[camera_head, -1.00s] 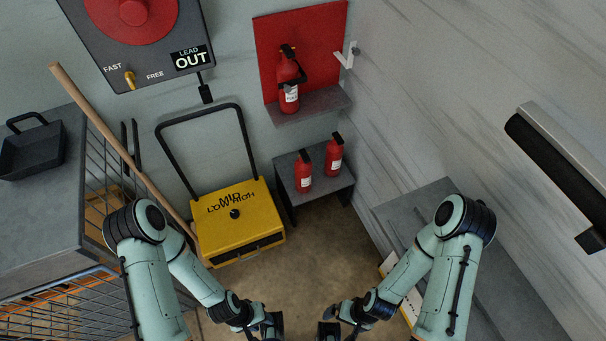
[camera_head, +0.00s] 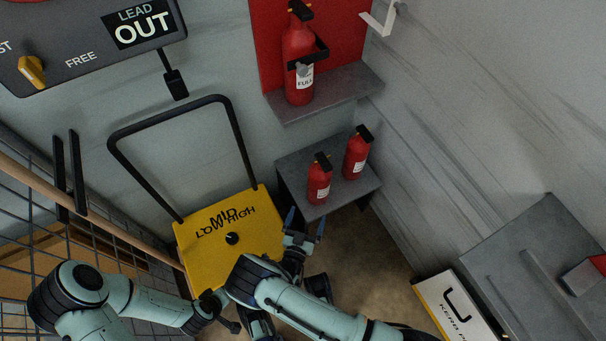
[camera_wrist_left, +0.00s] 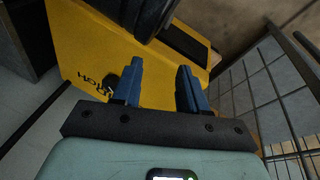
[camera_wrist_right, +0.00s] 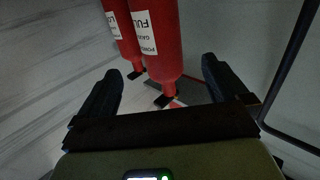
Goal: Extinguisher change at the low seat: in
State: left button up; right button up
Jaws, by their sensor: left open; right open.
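Two red extinguishers with black heads stand upright on a low grey stand (camera_head: 289,178): a front left one (camera_head: 319,188) and a back right one (camera_head: 356,158). A larger red extinguisher (camera_head: 299,55), labelled FULL, stands on a wall shelf (camera_head: 340,92) before a red panel. My right gripper (camera_head: 305,226) is open and empty, just before the low stand, below the front left extinguisher. In the right wrist view, a FULL-labelled extinguisher (camera_wrist_right: 157,40) shows between the open fingers (camera_wrist_right: 160,82). My left gripper (camera_wrist_left: 158,86) is open over the yellow box; my right arm hides it in the head view.
A yellow box (camera_head: 205,250) with a black push handle stands left of the low stand. A wire cage (camera_head: 30,215) and wooden pole (camera_head: 90,208) are at the left. A grey bench (camera_head: 535,255) and white-yellow carton (camera_head: 450,305) are at the right. Floor shows between.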

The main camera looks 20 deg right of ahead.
aim_at(316, 190)
jog(key=x, duration=0.4)
jog(key=b+x, duration=0.1)
jog(key=x, duration=0.3)
jog(key=shift+s+r, duration=0.1)
jog(key=shift+r, duration=0.1)
jog(key=b+x, duration=0.1)
jog(key=x, duration=0.4)
jog(key=shift+b, duration=0.35)
jog(key=c, duration=1.7)
jog(key=shift+r, duration=0.2)
grip_shut()
pick_arm(q)
jog(key=s+f+g, duration=0.1)
jog(key=s+f, duration=0.4)
jog(key=shift+s+a+g, duration=0.3)
jog(key=shift+a+g, duration=0.1)
jog(key=shift+a, duration=0.05)
jog(key=shift+r, duration=0.1)
pick_arm(e)
jog(key=shift+r, duration=0.1)
